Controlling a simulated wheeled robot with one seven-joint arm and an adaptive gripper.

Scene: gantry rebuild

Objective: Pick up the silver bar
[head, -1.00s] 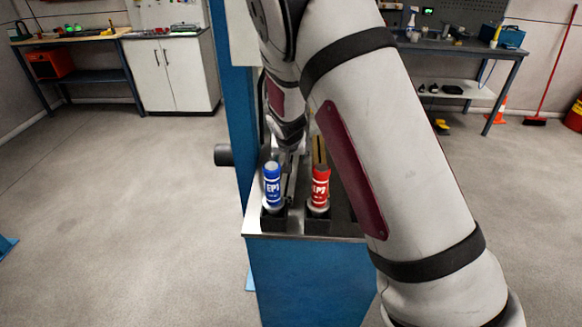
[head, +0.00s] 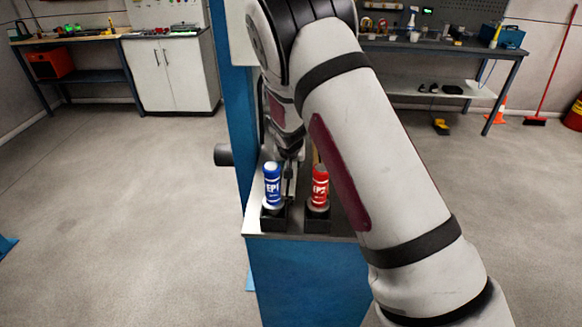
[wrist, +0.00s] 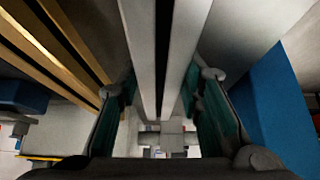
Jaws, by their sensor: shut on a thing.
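The silver bar (wrist: 186,48) runs lengthwise through the middle of the wrist view, pale grey with a dark groove along it. My gripper (wrist: 160,108) is shut on it, with one teal-padded finger on each side. In the head view, my gripper (head: 289,154) is low over the bench top, behind the blue and red cans. My wrist and the cans mostly hide the bar there. I cannot tell whether the bar is clear of its support.
Brass-coloured bars (wrist: 62,52) lie close to the left of the silver bar. A blue can (head: 272,187) and a red can (head: 320,185) stand in black holders at the bench's (head: 305,275) front. A blue post (head: 238,110) rises beside the bench. The floor at left (head: 120,210) is open.

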